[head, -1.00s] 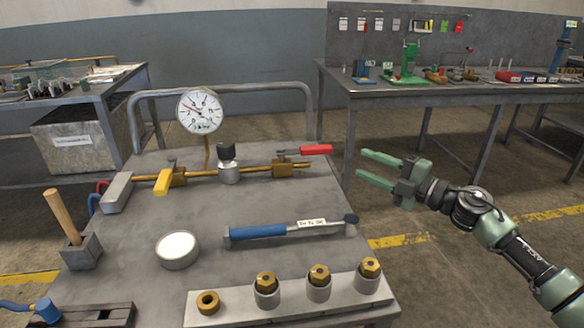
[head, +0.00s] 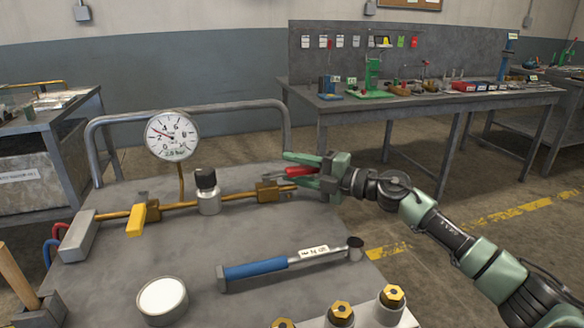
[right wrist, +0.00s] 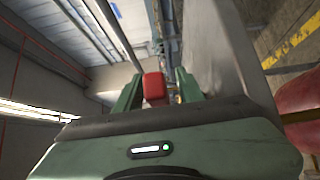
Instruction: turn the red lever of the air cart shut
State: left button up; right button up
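The red lever (head: 298,171) is on the right end of the brass pipe on the air cart (head: 215,240), sticking out to the right along the pipe's line. My right gripper (head: 292,168) is at the lever, with its green fingers on either side of the red handle. In the right wrist view, the red lever end (right wrist: 153,88) sits between the two fingers (right wrist: 158,88), with gaps visible beside it, so the gripper looks open. Part of the lever is hidden by the fingers in the head view. My left gripper is not in view.
A pressure gauge (head: 173,136), a yellow lever (head: 136,219) and a black-capped fitting (head: 207,190) stand left of the red lever. A blue-handled tool (head: 262,268) lies in front. The cart's grey rail (head: 190,108) runs behind.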

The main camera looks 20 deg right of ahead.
jog(key=shift+w+a, duration=0.15)
jog(key=shift+a, duration=0.05)
jog(key=shift+c, duration=0.4)
grip_shut()
dwell(1.0)
